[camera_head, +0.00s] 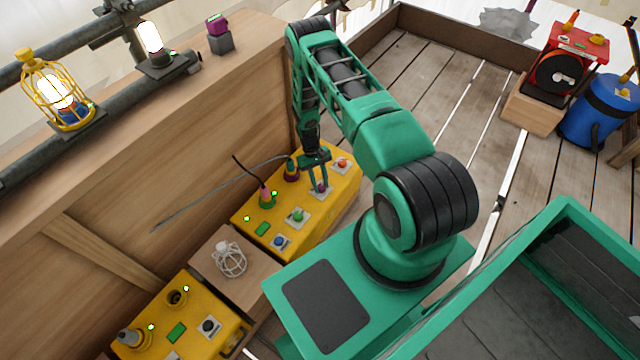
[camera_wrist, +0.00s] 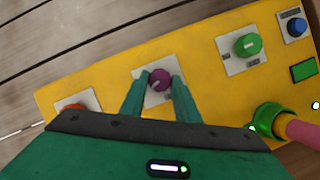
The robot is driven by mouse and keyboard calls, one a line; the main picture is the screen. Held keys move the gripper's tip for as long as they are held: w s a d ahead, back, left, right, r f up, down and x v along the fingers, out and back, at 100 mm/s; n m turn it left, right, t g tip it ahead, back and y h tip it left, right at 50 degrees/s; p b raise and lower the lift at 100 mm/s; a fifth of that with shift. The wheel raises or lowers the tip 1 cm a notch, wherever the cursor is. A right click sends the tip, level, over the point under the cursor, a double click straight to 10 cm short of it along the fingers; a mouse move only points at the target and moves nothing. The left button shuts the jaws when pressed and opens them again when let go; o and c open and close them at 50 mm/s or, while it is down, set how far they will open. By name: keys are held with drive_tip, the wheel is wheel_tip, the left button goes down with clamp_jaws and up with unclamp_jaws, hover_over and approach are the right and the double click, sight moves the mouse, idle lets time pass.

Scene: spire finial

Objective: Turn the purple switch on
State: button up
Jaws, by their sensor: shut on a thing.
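The purple switch (camera_wrist: 159,79) is a round knob on a pale square plate on the yellow control box (camera_wrist: 205,55). In the head view the purple switch (camera_head: 320,187) sits between the green and orange knobs, partly covered by my fingers. My gripper (camera_wrist: 158,86) reaches down over the box, with one green finger on each side of the purple knob, shut on it. In the head view my gripper (camera_head: 318,180) is at the same plate. A pale mark shows on the knob; its on or off position cannot be read.
Green (camera_wrist: 248,44), blue (camera_wrist: 297,27) and orange (camera_head: 341,163) knobs share the yellow box. A pink plug (camera_head: 266,196) with a cable stands behind them. A second yellow box (camera_head: 205,308) and a caged lamp (camera_head: 229,259) are at lower left. A wooden wall (camera_head: 150,150) rises behind.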

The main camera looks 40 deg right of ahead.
drive_tip(key=shift+w+d+r+m+t+y, duration=0.15)
drive_tip(key=shift+m+y, duration=0.25)
drive_tip(key=shift+m, duration=0.7)
drive_tip(key=shift+w+d+f+m+t+y, duration=0.15)
drive_tip(key=shift+m+y, duration=0.25)
drive_tip(key=shift+m, duration=0.7)
drive_tip(key=shift+s+r, duration=0.1)
drive_tip(key=shift+a, duration=0.1)
drive_tip(key=o, duration=0.9)
drive_tip(key=shift+o, duration=0.7)
drive_tip(key=shift+s, duration=0.1)
drive_tip(key=v, duration=1)
drive_tip(key=shift+r, duration=0.25)
